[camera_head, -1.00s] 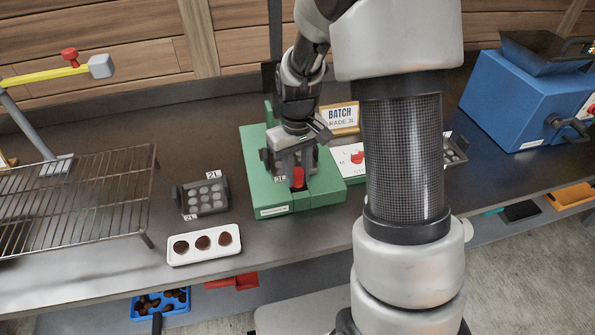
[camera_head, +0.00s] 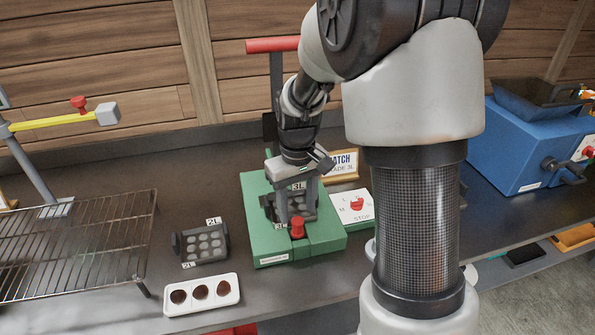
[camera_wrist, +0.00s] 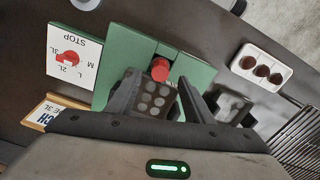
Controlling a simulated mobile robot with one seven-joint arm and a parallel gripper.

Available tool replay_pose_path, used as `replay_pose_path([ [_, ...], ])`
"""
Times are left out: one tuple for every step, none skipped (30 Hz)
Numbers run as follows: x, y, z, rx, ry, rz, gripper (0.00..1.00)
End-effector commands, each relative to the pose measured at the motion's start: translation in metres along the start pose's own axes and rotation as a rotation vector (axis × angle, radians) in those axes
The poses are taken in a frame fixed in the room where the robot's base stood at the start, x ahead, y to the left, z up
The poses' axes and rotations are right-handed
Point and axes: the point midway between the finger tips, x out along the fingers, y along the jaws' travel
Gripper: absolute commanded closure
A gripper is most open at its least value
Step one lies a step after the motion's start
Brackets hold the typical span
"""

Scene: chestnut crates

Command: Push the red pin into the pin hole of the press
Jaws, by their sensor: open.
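The press is a green block (camera_head: 324,240) on the bench with a grey column and a red handle bar (camera_head: 272,45) behind. A grey mould plate marked 3L (camera_head: 270,207) lies on it and also shows in the wrist view (camera_wrist: 155,98). The red pin (camera_head: 297,226) stands upright at the press's front edge, just in front of the plate; in the wrist view its round red head (camera_wrist: 160,69) shows. The pin hole is hidden, so its depth cannot be told. My gripper (camera_head: 298,216) is open and empty, pointing down over the plate, its fingers just behind the pin.
A dial card (camera_head: 352,207) with a red knob adjoins the press. Left are a 2L mould (camera_head: 204,244), a white tray (camera_head: 202,295) with brown pieces and a wire rack (camera_head: 75,240). A batch sign (camera_head: 344,164) stands behind; a blue machine (camera_head: 535,145) is far right.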

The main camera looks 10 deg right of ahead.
Motion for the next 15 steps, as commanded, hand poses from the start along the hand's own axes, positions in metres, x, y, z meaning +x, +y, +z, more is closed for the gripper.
replay_pose_path([
  [-0.017,0.0,-0.001,0.0,0.005,0.001,0.53],
  [-0.025,0.0,-0.001,0.0,0.006,0.002,0.53],
  [-0.034,0.0,-0.001,0.0,0.005,0.001,0.53],
  [-0.042,0.0,-0.001,0.0,0.006,0.002,0.53],
  [-0.05,0.0,-0.001,0.0,0.005,0.002,0.53],
  [-0.059,0.0,-0.001,0.0,0.004,0.001,0.53],
  [-0.066,0.0,-0.001,0.0,0.005,0.001,0.53],
  [-0.072,0.0,-0.001,0.0,0.004,0.001,0.53],
  [-0.081,0.0,-0.001,0.0,0.004,0.001,0.53],
  [-0.086,0.0,-0.001,0.0,0.003,0.001,0.53],
  [-0.091,0.0,-0.001,0.0,0.003,0.001,0.53],
  [-0.098,0.0,0.0,0.0,0.003,0.001,0.53],
  [-0.102,0.0,-0.001,0.0,0.003,0.001,0.53],
  [-0.105,0.0,-0.001,0.0,0.002,0.001,0.53],
  [-0.11,0.0,0.0,0.0,0.0,0.0,0.53],
])
